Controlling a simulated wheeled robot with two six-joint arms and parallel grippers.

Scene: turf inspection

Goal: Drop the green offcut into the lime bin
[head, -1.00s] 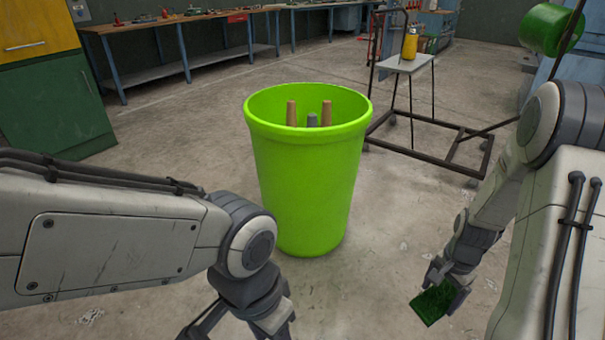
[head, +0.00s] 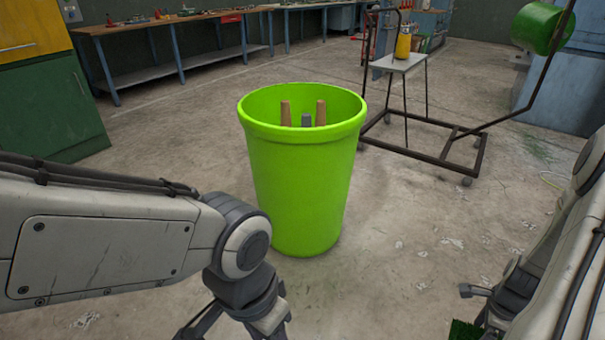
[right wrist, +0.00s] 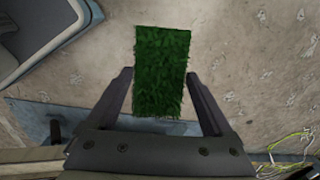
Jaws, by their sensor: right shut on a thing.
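The lime bin (head: 303,190) stands upright on the floor in the middle of the head view, with its top open. Two brown pegs and a grey piece show inside it. The green offcut (right wrist: 162,70) is a rectangle of turf between the fingers of my right gripper (right wrist: 160,84), which is shut on it. In the head view the offcut (head: 464,330) is mostly cut off by the bottom edge, right of the bin and apart from it. My left gripper (head: 235,332) is at the bottom, left of the bin. Its fingertips are out of frame.
A dark metal cart frame (head: 440,150) and a small stand with a yellow bottle (head: 403,46) are behind the bin to the right. A workbench (head: 190,30) runs along the back. Green cabinet (head: 55,110) at left.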

